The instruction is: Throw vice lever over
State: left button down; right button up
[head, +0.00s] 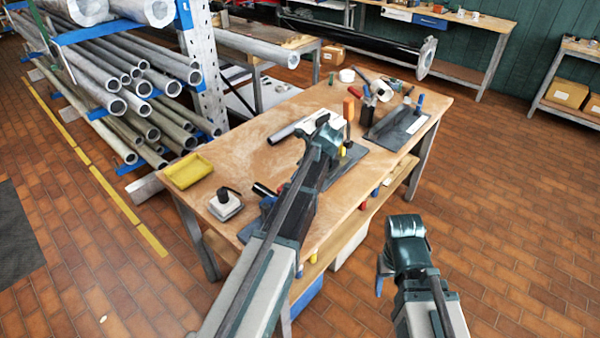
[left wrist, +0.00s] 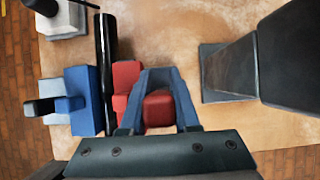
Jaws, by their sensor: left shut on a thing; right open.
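In the left wrist view, my left gripper (left wrist: 160,84) is shut on a red block-like part (left wrist: 158,110), which looks like the grip of the vice lever. Just left of it is a blue vice-like body (left wrist: 84,100) with another red part (left wrist: 126,78) beside it. A black rod (left wrist: 107,65) runs next to these. In the head view, my left arm reaches over the workbench and hides its gripper and most of the vice; the black rod's end (head: 263,190) shows left of the arm. My right gripper (head: 382,274) is open and empty, in front of the bench.
The wooden bench (head: 235,150) carries a yellow tray (head: 187,171), a white block with a black knob (head: 225,205), a grey tube (head: 290,130) and a dark plate (head: 398,128) with tools. A pipe rack (head: 135,95) stands at left. The floor at right is clear.

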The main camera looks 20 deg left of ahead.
dwell(0.3)
pick_arm(q)
jog(key=c, duration=0.6)
grip_release()
jog(key=shift+a, duration=0.15)
jog(key=shift+c, duration=0.2)
jog(key=p+v, duration=1.2)
jog(key=v, duration=0.1)
jog(key=shift+d+r, duration=0.3)
jog(key=shift+s, duration=0.1)
